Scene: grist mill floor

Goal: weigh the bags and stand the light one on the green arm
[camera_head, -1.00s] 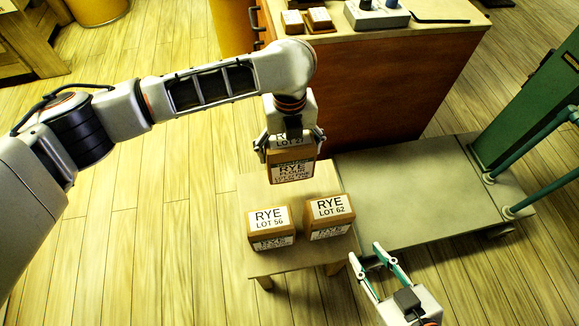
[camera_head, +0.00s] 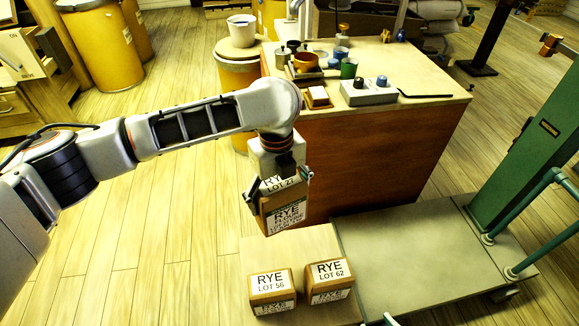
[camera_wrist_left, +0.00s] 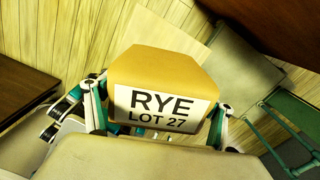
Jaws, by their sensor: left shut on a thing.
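My left gripper (camera_head: 278,190) is shut on the bag marked RYE LOT 27 (camera_head: 287,216) and holds it upright in the air above the back of a low wooden stand. In the left wrist view this bag (camera_wrist_left: 165,75) sits between the two fingers. The bags RYE LOT 56 (camera_head: 271,287) and RYE LOT 62 (camera_head: 330,279) stand side by side on the stand (camera_head: 300,244). Only a fingertip of my right gripper (camera_head: 389,319) shows at the bottom edge. I cannot tell which part is the green arm.
A grey platform (camera_head: 400,255) with a green column (camera_head: 530,150) and green rails (camera_head: 540,250) adjoins the stand's right side. Behind is a wooden cabinet (camera_head: 380,155) with a grey control box (camera_head: 368,92), cups and small blocks on top. Drums (camera_head: 98,50) stand at back left.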

